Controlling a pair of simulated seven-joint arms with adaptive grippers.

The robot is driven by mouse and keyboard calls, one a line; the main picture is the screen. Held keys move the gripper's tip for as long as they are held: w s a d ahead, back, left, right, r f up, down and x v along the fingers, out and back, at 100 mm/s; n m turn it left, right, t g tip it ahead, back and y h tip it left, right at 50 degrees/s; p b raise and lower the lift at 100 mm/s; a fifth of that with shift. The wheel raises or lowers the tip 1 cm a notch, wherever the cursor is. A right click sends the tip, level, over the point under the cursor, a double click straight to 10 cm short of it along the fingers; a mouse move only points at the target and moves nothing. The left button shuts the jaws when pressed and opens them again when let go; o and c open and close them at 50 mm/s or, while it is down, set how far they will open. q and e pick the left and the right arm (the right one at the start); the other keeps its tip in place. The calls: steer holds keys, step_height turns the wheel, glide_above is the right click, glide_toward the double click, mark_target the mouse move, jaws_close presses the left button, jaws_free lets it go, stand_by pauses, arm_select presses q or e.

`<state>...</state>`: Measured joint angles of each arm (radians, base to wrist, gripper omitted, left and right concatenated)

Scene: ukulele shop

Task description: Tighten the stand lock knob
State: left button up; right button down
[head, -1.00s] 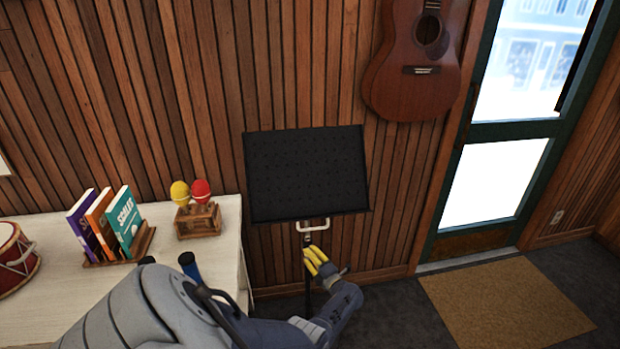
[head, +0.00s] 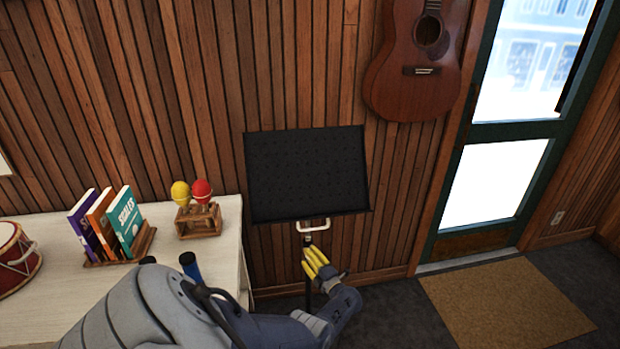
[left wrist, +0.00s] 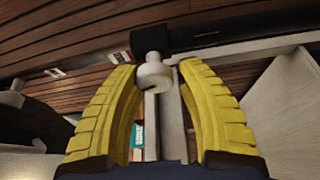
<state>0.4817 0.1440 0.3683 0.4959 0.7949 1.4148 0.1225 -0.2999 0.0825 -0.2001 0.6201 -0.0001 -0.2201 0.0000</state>
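The black music stand (head: 307,175) stands upright against the slatted wall, with a pale handle-shaped bar (head: 313,226) under its desk. My left gripper (head: 312,257), with yellow fingers, is at the stand's pole just below the desk. In the left wrist view, the pale round lock knob (left wrist: 153,74) sits between the tips of the two fingers (left wrist: 157,76). The fingers are spread to either side of the knob, and small gaps seem to show. In the head view I cannot make out the knob behind the fingers. My right gripper is in neither view.
A pale table (head: 150,262) at the left holds books (head: 105,222), a maraca rack (head: 198,220) and a red drum (head: 14,258). A guitar (head: 412,75) hangs right of the stand. A brown mat (head: 505,308) lies by the door. Floor right of the stand is open.

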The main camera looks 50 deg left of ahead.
arm_select(q)
steer(key=o, duration=0.4)
steer(key=shift+w+r, duration=0.15)
steer(key=s+d, duration=0.1)
steer(key=d, duration=1.1)
steer(key=shift+s+f, duration=0.3)
